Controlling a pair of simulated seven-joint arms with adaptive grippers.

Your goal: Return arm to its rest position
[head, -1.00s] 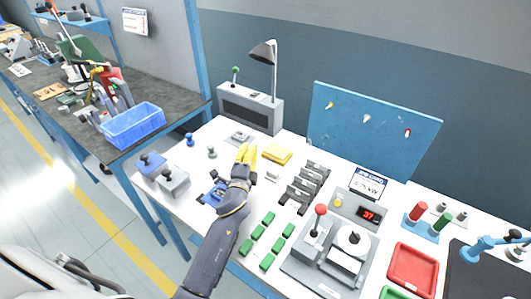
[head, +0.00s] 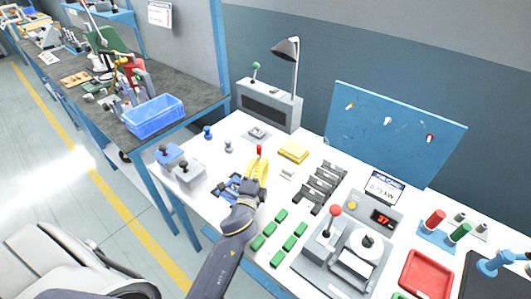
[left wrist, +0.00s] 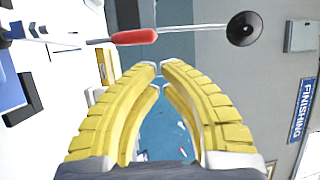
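My left gripper (head: 262,163) has yellow fingers and reaches over the white bench from the front. In the left wrist view its fingertips (left wrist: 160,66) come close together, and nothing shows held between them. A red handle (head: 259,150) stands upright just beyond the fingertips; the left wrist view shows the red handle (left wrist: 135,37) on a thin grey rod, apart from the fingers. A blue fixture (head: 228,188) lies left of the gripper, partly hidden by it. My right gripper is not in view.
A yellow block (head: 293,152), black holders (head: 320,188) and several green blocks (head: 281,215) lie near the arm. A lamp (head: 287,48) and grey box (head: 268,105) stand behind. A red-knobbed machine (head: 345,255) and red tray (head: 427,273) are to the right.

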